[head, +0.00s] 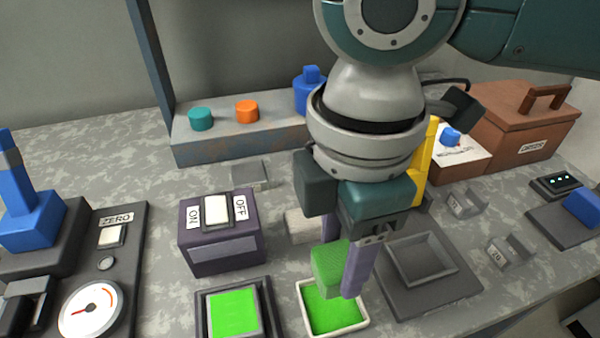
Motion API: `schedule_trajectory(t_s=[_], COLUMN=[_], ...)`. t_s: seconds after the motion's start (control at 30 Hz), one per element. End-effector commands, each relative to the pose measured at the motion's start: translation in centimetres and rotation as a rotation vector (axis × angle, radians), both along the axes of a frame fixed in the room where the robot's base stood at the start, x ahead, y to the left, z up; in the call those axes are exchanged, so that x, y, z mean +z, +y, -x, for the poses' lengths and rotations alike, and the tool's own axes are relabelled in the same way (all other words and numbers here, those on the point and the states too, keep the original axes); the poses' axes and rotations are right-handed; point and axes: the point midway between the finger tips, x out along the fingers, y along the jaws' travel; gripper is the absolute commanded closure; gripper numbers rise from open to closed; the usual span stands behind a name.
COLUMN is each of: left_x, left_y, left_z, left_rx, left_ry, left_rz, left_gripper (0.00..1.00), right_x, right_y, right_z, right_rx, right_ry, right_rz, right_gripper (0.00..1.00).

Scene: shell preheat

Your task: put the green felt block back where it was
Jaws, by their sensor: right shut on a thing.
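My right gripper (345,272) points down from the top and is shut on the green felt block (328,267), which sits between its purple fingers. The block is just above or at the far part of a small white-rimmed tray (364,322) with a green inside. I cannot tell whether the block touches the tray. To the left is a dark-framed square (271,316) with a bright green face. My left gripper is not in view.
A purple ON/OFF switch box (222,255) stands left of the gripper. A grey square dish (425,262) is close on the right. A gauge panel (118,265) is at left.

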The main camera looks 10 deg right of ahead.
Motion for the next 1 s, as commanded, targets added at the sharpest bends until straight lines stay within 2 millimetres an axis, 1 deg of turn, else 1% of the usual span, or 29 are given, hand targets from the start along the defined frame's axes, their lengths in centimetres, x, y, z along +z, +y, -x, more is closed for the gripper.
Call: schedule_trajectory(t_s=[0.03,0.1,0.27,0.4,0.5,0.8,0.93,0.97,1.0], left_x=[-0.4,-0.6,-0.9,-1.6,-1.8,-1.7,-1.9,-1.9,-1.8], left_y=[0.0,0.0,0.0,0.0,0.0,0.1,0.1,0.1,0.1], left_z=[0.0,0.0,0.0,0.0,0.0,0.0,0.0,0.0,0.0], left_rx=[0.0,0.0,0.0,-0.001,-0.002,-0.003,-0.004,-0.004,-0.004], left_ry=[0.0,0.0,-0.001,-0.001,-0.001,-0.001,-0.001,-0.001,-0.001], left_rz=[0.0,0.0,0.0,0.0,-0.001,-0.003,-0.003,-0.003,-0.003], left_gripper=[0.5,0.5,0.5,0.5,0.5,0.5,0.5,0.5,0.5], right_x=[-1.3,-2.2,-3.6,-5.9,-7.1,-7.3,-7.7,-7.6,-7.6], right_y=[0.0,0.0,0.0,0.0,0.0,0.0,0.0,0.0,0.0], right_z=[0.1,0.0,0.0,0.1,0.0,0.0,0.0,0.0,0.0], right_rx=[-0.001,0.0,0.0,0.0,0.0,0.001,0.0,0.0,0.0], right_ry=[0.002,0.001,0.0,0.002,0.0,-0.001,0.0,-0.001,-0.001], right_rz=[0.001,0.0,0.0,0.001,0.001,0.0,0.0,0.0,0.0], right_gripper=[0.88,0.88,0.88,0.88,0.88,0.88,0.88,0.41,0.36])
